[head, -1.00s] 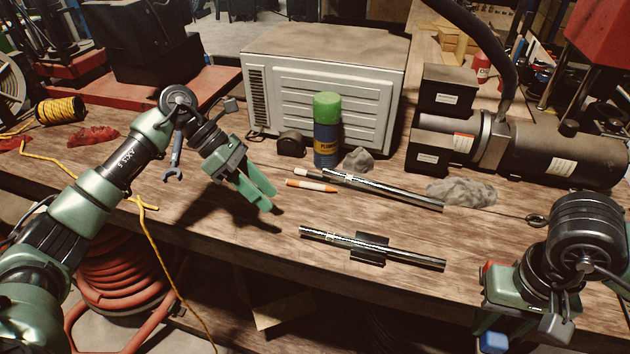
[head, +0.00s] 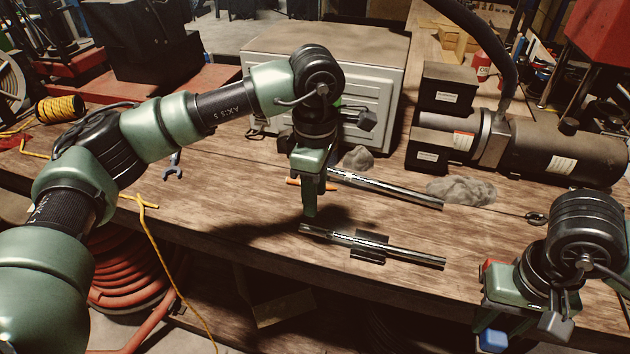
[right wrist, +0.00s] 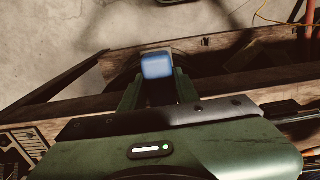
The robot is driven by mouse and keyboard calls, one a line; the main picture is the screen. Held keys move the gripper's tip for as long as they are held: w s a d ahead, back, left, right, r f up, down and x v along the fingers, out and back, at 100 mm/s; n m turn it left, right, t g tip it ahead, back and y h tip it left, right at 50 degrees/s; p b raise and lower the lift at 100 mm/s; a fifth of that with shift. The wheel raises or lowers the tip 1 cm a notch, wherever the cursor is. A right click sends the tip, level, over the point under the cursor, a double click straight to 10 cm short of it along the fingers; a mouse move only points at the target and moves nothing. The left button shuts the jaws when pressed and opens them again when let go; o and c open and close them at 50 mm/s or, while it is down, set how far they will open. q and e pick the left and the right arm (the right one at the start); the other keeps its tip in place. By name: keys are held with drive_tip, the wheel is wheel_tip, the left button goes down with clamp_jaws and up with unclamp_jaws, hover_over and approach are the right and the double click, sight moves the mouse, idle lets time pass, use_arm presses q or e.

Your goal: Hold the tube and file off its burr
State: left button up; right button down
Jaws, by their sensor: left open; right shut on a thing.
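A shiny metal tube (head: 410,259) lies on a small dark block (head: 369,244) near the front edge of the bench. A second metal tube (head: 400,191) lies farther back. My left gripper (head: 312,208) points down by the left end of the nearer tube, open and empty; whether it is over or behind that end is hard to tell. My right gripper (right wrist: 158,90) is shut on a blue-ended thing (right wrist: 156,66), off the bench's front edge at the right. The blue end also shows in the head view (head: 493,341); the rest of it is hidden, so I cannot tell if it is the file.
A grey ribbed box (head: 375,80) stands at the back, and a dark motor (head: 540,150) at the back right. Grey heaps (head: 460,190), an orange marker (head: 298,183) and a wrench (head: 173,166) lie on the bench. A yellow cord (head: 150,240) hangs over the front edge.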

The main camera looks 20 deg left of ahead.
sight(315, 228)
use_arm(q)
wheel_tip(315, 228, down, 9)
idle(0.3)
drive_tip(key=shift+c, duration=0.3)
clamp_jaws()
idle(1.9)
